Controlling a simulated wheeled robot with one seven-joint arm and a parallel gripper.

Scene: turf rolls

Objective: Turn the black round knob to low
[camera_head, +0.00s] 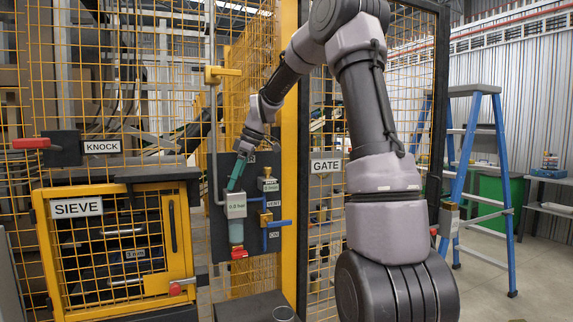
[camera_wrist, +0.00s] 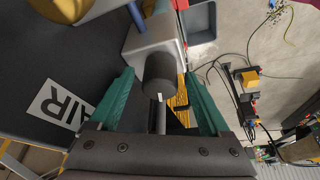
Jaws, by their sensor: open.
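The black round knob (camera_wrist: 160,70) sits on a light grey housing (camera_wrist: 142,40) in the wrist view, with a small white mark on its near edge. My gripper (camera_wrist: 159,76) is open, with one teal finger on each side of the knob. A gap shows between the knob and each finger, so it does not look gripped. In the head view my gripper (camera_head: 235,180) points down at the grey unit marked 0.8 bar (camera_head: 236,206) on the dark panel. The knob cannot be made out there. No low mark is readable.
A white AIR label (camera_wrist: 66,106) lies on the panel in the wrist view. Blue pipe handles (camera_head: 280,223), a red-ended part (camera_head: 239,253) and a second grey unit (camera_head: 267,184) crowd the panel. A yellow SIEVE cabinet (camera_head: 40,240) stands left, a blue ladder (camera_head: 508,190) right.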

